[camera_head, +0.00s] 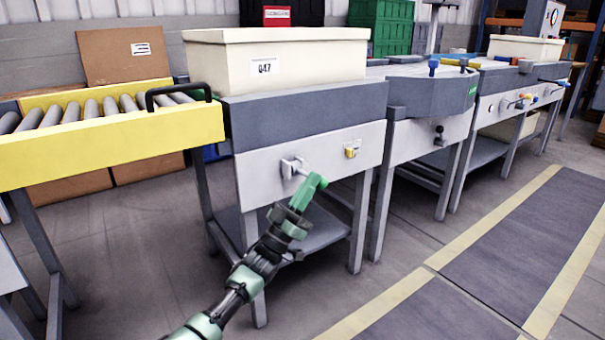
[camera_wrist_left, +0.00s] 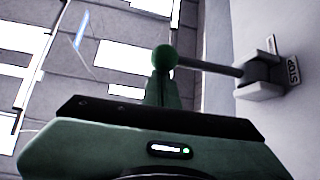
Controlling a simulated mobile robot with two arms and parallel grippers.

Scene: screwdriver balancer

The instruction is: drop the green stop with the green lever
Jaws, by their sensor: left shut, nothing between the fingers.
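The green lever (camera_wrist_left: 210,67) has a grey rod coming out of a bracket (camera_wrist_left: 262,80) beside a STOP label, and it ends in a green ball knob (camera_wrist_left: 165,57). In the head view the bracket (camera_head: 292,167) sits on the light front panel below the bin, and the knob (camera_head: 322,182) shows at the gripper's tip. My left gripper (camera_head: 309,188) is shut and empty, with its green fingers at the knob. In the wrist view the knob is just past the fingertips; I cannot tell whether they touch. I cannot make out the green stop. My right gripper is not in view.
A yellow lever (camera_head: 352,150) is on the same panel to the right. A yellow roller conveyor (camera_head: 110,143) joins at the left. The floor in front is clear.

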